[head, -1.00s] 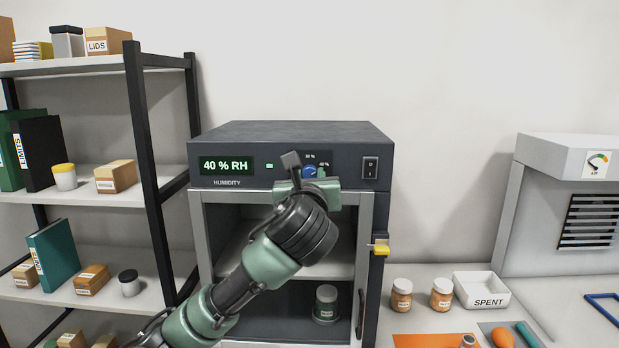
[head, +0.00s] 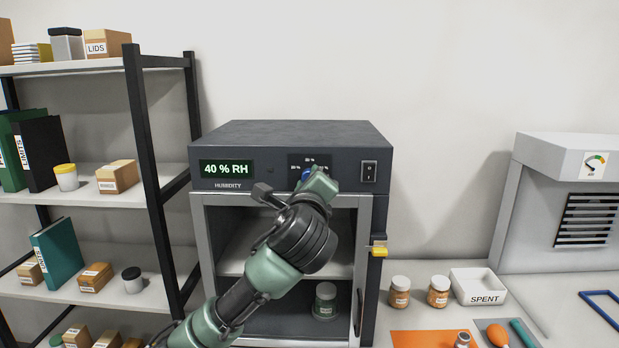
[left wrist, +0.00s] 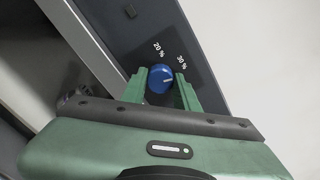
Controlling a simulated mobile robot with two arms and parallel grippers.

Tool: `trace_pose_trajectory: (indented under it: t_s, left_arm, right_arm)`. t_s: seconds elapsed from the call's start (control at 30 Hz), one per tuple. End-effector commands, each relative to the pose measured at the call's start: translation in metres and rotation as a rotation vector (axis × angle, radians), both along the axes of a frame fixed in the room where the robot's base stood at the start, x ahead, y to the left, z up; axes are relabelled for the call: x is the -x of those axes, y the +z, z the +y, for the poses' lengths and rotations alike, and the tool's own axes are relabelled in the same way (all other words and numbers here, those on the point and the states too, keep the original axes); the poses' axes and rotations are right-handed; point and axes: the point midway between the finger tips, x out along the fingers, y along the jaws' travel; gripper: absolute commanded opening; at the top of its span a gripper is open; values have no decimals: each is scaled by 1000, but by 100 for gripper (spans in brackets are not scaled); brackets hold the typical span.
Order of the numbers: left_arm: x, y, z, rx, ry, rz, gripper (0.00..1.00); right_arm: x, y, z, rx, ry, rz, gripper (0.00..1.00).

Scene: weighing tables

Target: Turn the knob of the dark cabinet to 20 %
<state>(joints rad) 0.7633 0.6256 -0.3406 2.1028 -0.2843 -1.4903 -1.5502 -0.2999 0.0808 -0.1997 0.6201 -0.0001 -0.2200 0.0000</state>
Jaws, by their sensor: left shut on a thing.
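The dark cabinet (head: 290,135) stands at the middle of the head view. Its display (head: 225,168) reads 40 % RH. The blue knob (head: 306,174) is on its front panel, partly covered by my left gripper (head: 314,180). In the left wrist view the knob (left wrist: 160,76) sits between the two green fingers of my left gripper (left wrist: 161,88), which is shut on it. The knob's white mark points right in that view, on the 30 % side, away from the 20 % label (left wrist: 159,49). My right gripper is not in view.
A switch (head: 369,171) is right of the knob. A yellow latch (head: 379,249) sticks out at the cabinet's right edge. A shelf rack (head: 150,180) stands close on the left. Jars (head: 400,292) and a SPENT tray (head: 480,286) are on the right table.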

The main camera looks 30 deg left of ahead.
Motion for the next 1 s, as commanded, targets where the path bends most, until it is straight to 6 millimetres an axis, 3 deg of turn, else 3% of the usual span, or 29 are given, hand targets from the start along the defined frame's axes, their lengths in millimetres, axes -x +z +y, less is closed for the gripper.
trace_pose_trajectory:
  t_s: [1.0]
  left_arm:
    - [0, -1, -1, 824, 3, -499, 0]
  right_arm:
    - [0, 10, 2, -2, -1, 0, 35]
